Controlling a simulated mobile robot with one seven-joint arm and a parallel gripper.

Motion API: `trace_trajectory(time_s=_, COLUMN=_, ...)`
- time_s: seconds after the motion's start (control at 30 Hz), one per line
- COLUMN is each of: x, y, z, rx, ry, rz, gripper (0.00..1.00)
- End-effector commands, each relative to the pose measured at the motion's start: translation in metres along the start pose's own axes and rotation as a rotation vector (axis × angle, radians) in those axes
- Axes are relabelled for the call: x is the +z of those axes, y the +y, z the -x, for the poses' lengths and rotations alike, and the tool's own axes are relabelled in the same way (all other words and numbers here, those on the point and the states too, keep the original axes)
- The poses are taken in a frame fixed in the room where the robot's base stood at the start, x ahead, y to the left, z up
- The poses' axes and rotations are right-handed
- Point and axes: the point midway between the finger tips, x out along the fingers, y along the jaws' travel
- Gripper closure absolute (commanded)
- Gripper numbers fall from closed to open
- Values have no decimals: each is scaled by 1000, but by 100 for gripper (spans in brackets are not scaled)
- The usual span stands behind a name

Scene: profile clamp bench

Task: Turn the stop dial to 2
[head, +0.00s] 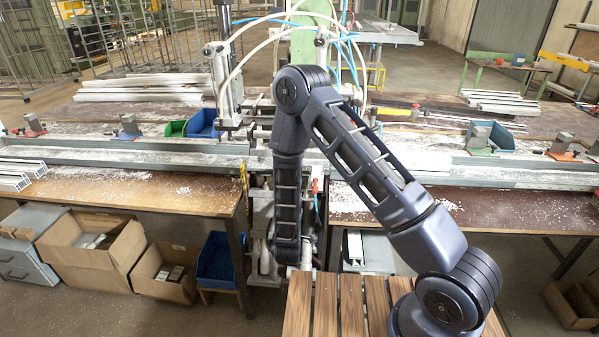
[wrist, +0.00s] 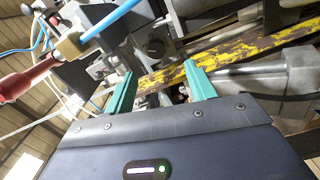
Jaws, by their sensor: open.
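My gripper (wrist: 160,74) shows in the wrist view with its two teal fingers apart and nothing visible held between them. A small dark round knob (wrist: 155,48) sits on a grey metal block just beyond the fingers. I cannot tell whether it is the stop dial, and no numbers are readable. In the head view my arm hides the gripper and part of the machine (head: 259,215) at the bench's middle.
A worn yellow bar (wrist: 235,48) crosses just beyond the fingertips. A red handle (wrist: 28,80) and a blue hose (wrist: 110,18) are at the left. The bench (head: 130,190) carries clamps, white profiles and blue bins (head: 203,124). Cardboard boxes (head: 90,245) stand below.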

Motion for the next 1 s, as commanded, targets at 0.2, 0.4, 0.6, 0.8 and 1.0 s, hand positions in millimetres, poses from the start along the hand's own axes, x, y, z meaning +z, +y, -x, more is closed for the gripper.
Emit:
trace_trajectory(time_s=0.2, x=-4, y=9, z=-19, rx=-1, ry=3, rz=-91, gripper=44)
trace_trajectory(time_s=0.4, x=-4, y=9, z=-50, rx=0, ry=3, rz=-88, gripper=44)
trace_trajectory(time_s=0.6, x=-4, y=9, z=-83, rx=2, ry=3, rz=-88, gripper=44)
trace_trajectory(time_s=0.8, x=-4, y=9, z=-112, rx=0, ry=4, rz=-76, gripper=44)
trace_trajectory(time_s=1.0, x=-5, y=9, z=-109, rx=0, ry=7, rz=132, gripper=44)
